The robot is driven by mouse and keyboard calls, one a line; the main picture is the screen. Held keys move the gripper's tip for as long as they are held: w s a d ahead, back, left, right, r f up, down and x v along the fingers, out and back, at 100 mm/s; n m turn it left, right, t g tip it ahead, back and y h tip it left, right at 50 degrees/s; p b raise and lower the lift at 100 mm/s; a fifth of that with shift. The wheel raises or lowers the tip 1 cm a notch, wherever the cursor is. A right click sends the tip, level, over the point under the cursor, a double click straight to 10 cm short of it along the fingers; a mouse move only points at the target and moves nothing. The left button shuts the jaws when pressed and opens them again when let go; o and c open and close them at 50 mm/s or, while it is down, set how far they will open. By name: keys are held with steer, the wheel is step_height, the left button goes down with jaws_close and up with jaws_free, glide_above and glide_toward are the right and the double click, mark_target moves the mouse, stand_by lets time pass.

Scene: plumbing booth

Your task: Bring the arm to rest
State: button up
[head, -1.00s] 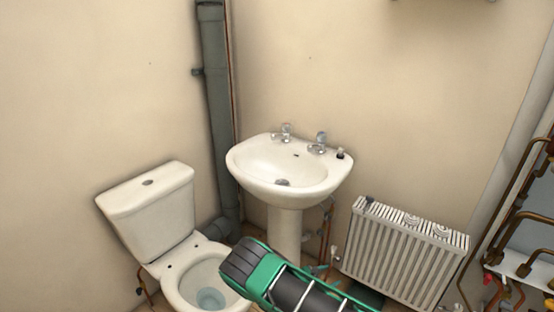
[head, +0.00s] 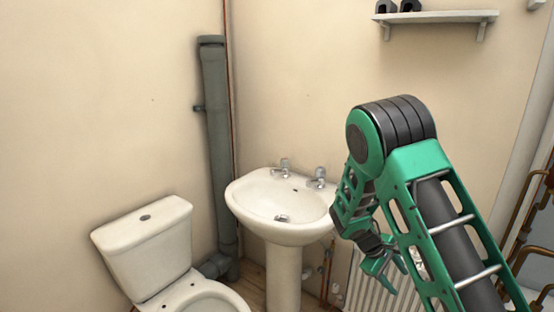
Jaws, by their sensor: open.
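My green and black arm rises from the lower right of the head view, bends at a high elbow and folds down. My gripper (head: 384,274) hangs below the wrist, pointing down, in front of the white radiator. Its green fingers are small in the picture but stand apart, and I see nothing between them. The gripper is to the right of the white basin (head: 262,232) and appears apart from it.
A white toilet (head: 150,250) stands at the lower left, beside a grey soil pipe (head: 217,140). The radiator (head: 366,285) is partly hidden behind my arm. A wall shelf (head: 440,17) is at the upper right. Copper pipes (head: 528,225) run along the right edge. The upper left wall is bare.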

steer(key=s+d+r+m+y, duration=0.3)
steer(key=s+r+m, duration=0.2)
steer(key=s+r, duration=0.65)
steer(key=s+d+r+m+y, duration=0.3)
steer(key=s+r+m, duration=0.4)
steer(key=s, duration=0.8)
steer(key=s+a+r+m+y, duration=0.1)
steer(key=s+a+r, duration=0.2)
steer(key=s, duration=0.6)
steer(key=shift+s+r+m+y, duration=0.2)
steer(key=shift+s+m+y, duration=0.1)
steer(key=shift+s+m, duration=0.1)
steer(key=shift+w, duration=0.2)
steer(key=shift+w+f, duration=0.25)
steer(key=shift+w, duration=0.25)
steer(key=shift+c, duration=0.6)
